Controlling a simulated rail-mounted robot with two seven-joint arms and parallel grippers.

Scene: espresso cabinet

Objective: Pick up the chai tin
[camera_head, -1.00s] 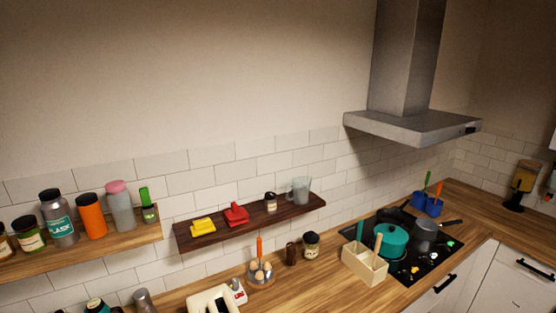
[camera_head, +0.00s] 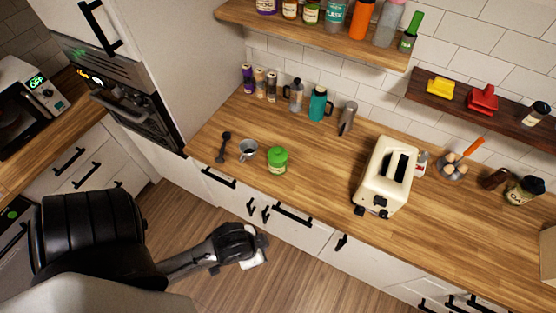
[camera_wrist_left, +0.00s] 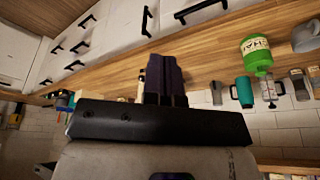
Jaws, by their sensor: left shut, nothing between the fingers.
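The chai tin (camera_head: 278,161) is a small green tin standing on the wooden counter near its front edge, right of a grey metal cup. In the left wrist view, which is upside down, the chai tin (camera_wrist_left: 256,55) shows its pale label at upper right. My left gripper (camera_head: 258,257) is in front of the counter, below and apart from the tin, over the floor and cabinet fronts. Its dark fingers (camera_wrist_left: 166,76) are together and empty. My right gripper is not in view.
The metal cup (camera_head: 248,150) and a dark scoop (camera_head: 223,148) stand left of the tin. A teal mug (camera_head: 319,104) and a shaker (camera_head: 347,118) stand behind it. A cream toaster (camera_head: 385,175) is to the right. A wooden shelf (camera_head: 310,36) with jars hangs above.

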